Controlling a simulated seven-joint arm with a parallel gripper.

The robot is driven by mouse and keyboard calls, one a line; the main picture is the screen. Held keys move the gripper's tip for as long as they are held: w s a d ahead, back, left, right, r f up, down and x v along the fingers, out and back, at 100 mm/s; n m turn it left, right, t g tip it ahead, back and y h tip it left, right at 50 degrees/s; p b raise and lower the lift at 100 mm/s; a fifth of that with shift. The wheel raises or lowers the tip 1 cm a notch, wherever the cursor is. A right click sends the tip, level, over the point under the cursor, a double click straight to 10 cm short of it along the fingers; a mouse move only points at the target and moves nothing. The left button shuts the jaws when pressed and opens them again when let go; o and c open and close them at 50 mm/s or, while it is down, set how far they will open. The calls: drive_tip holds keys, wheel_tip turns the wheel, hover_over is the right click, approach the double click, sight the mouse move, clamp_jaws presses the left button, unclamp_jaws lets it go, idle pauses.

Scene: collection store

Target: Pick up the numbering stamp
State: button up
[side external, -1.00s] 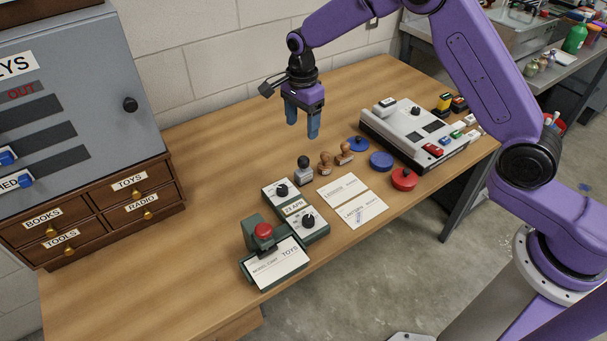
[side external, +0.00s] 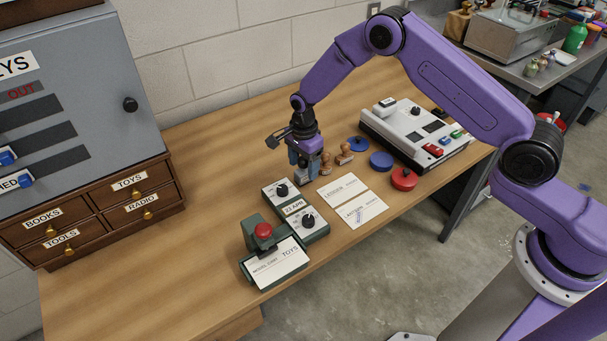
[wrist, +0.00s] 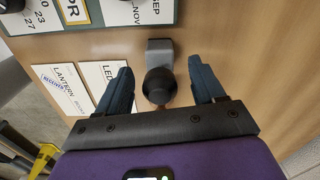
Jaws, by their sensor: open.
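The numbering stamp, a dark round knob (wrist: 159,85) on a grey block base (wrist: 159,48), stands on the table in the wrist view. My gripper (wrist: 160,68) is open, with one finger on each side of the stamp. Gaps show between the knob and both fingers. In the side view my gripper (side external: 304,168) is low over the spot beside the wooden-handled stamps, pointing down. It hides most of the numbering stamp there.
Wooden-handled stamps (side external: 345,154) stand close to the right of my gripper. A green date unit with black knobs (side external: 308,221) and two paper cards (side external: 343,187) lie in front. Blue (side external: 381,160) and red (side external: 404,179) round pads lie farther right.

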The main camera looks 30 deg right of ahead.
drive_tip(key=shift+f, duration=1.2)
drive_tip(key=c, duration=1.1)
drive_tip(key=shift+r, duration=0.15)
drive_tip(key=shift+r, duration=0.25)
drive_tip(key=r, duration=0.3)
drive_tip(key=shift+s+d, duration=0.1)
drive_tip(key=shift+s, duration=0.1)
drive_tip(key=shift+s+d+r, duration=0.55)
drive_tip(key=shift+s+r, duration=1)
drive_tip(key=shift+s, duration=0.65)
drive_tip(key=shift+s+d+r, duration=0.55)
drive_tip(key=shift+s+r, duration=1)
drive_tip(key=shift+s, duration=0.65)
drive_tip(key=shift+s+d+r, duration=0.55)
drive_tip(key=shift+s+r, duration=1)
drive_tip(key=shift+s, duration=0.65)
